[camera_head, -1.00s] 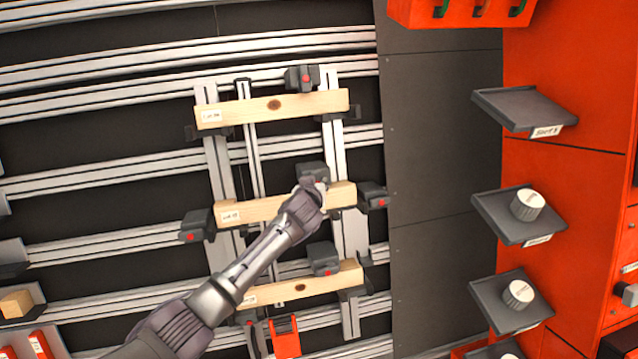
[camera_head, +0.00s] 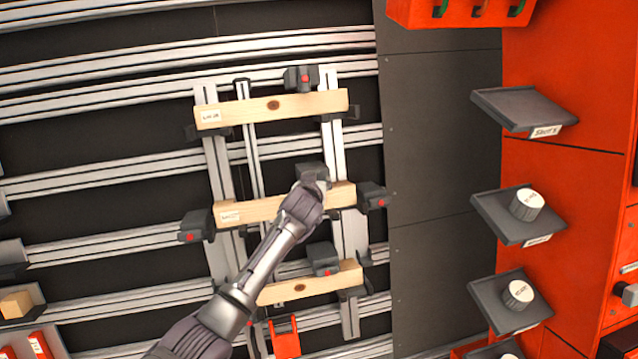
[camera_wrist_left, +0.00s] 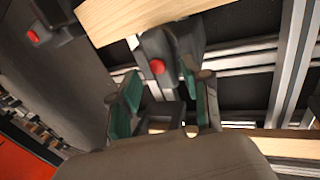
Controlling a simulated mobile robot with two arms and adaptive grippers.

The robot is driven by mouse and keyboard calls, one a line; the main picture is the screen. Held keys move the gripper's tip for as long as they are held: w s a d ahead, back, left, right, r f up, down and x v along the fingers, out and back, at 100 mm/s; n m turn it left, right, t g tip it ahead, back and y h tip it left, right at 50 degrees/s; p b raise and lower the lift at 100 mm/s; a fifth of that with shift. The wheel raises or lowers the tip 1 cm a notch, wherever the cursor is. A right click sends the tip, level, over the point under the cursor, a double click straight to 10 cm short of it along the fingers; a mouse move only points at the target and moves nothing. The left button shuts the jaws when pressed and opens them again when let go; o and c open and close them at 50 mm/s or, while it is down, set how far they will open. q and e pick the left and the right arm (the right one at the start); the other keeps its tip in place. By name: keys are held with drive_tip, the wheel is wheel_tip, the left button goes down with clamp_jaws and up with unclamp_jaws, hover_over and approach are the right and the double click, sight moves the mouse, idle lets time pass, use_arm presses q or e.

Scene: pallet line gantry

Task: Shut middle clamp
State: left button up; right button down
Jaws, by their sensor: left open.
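The middle clamp (camera_head: 310,171) is a dark grey block at the upper edge of the middle wooden slat (camera_head: 235,213), partly hidden by my left gripper (camera_head: 316,186) in the head view. In the left wrist view the clamp with its red button (camera_wrist_left: 157,67) lies between and just beyond the two open, green-padded fingers of my left gripper (camera_wrist_left: 165,108). Nothing is held between the fingers. I cannot tell whether a finger touches the clamp, or how far its arm is swung. My right gripper is not in view.
Side clamps stand at the middle slat's right end (camera_head: 373,195) and left end (camera_head: 194,227). Other clamps sit at the top slat (camera_head: 301,78) and bottom slat (camera_head: 323,258).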

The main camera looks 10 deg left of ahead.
use_arm(q)
drive_tip(key=s+d+r, duration=0.2)
drive_tip(key=s+r, duration=0.1)
drive_tip(key=s, duration=0.4)
drive_tip(key=shift+d+r, duration=0.3)
